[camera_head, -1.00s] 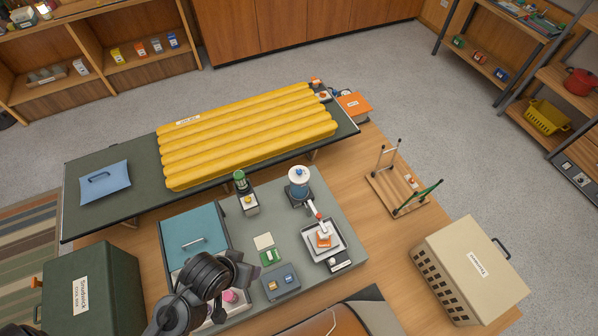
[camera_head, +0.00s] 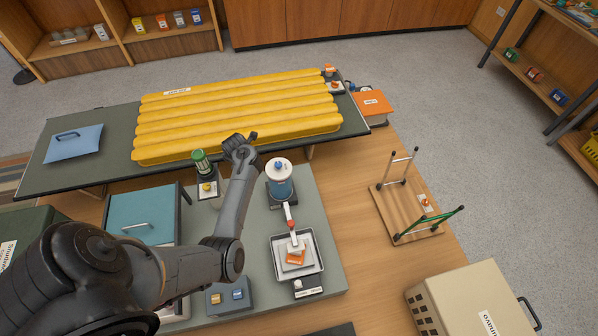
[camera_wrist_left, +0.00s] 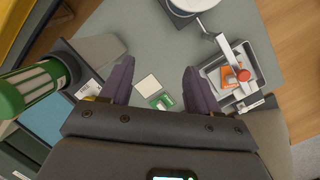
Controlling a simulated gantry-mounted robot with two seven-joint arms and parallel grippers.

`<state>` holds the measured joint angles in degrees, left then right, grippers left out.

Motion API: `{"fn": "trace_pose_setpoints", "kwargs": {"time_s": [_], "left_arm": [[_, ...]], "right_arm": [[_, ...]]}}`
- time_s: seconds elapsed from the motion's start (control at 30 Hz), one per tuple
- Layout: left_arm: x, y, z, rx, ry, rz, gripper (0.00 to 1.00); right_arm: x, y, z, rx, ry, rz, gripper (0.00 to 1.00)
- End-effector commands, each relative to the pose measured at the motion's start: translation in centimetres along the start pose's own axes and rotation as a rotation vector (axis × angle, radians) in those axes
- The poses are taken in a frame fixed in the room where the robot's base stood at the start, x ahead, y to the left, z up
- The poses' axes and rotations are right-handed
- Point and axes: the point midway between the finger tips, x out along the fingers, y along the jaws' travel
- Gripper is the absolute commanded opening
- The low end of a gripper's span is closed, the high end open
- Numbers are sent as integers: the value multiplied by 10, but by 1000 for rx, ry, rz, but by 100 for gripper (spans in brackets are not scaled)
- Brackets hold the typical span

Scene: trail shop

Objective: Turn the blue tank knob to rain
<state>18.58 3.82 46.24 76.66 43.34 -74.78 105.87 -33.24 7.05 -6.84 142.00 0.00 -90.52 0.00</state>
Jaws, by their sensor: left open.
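A blue cylindrical tank (camera_head: 281,187) with a white lid and a small blue knob (camera_head: 279,164) on top stands on the grey-green mat. No "rain" marking is readable. A thin arm with a red part (camera_head: 291,222) runs from the tank's base to a tray. My left gripper (camera_head: 240,140) is left of the tank, apart from it, near the front edge of the yellow pad. My right gripper is not in view.
A green-capped cylinder (camera_head: 201,160) stands close left of my gripper. A metal tray (camera_head: 314,262) holds an orange-and-white item. The ribbed yellow pad (camera_head: 230,125) lies behind. A teal-lidded box (camera_head: 140,212) is at left.

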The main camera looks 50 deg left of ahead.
Motion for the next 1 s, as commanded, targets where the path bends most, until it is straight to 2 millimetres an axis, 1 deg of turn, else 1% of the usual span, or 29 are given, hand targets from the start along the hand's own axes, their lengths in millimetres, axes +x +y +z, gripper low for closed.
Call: {"fn": "trace_pose_setpoints", "kwargs": {"time_s": [0.03, 0.1, 0.2, 0.33, 0.43, 0.57, 0.9, 1.0], "left_arm": [[19, -7, 14, -30, -31, -28, 61], [22, -12, 33, -58, -71, -54, 61], [18, -17, 59, -79, -126, -75, 61], [12, -23, 80, -84, -168, -88, 61], [12, -25, 88, -86, -182, -93, 61], [23, -26, 92, -85, -184, -94, 61], [76, -31, 102, -83, -184, -93, 61], [90, -32, 105, -83, -185, -93, 61]], "right_arm": [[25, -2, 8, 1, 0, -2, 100], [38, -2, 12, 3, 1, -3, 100], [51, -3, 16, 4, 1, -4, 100], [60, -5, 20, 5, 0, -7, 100], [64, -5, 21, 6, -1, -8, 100], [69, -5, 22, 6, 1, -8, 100], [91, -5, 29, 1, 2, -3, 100], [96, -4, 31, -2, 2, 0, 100]]}}
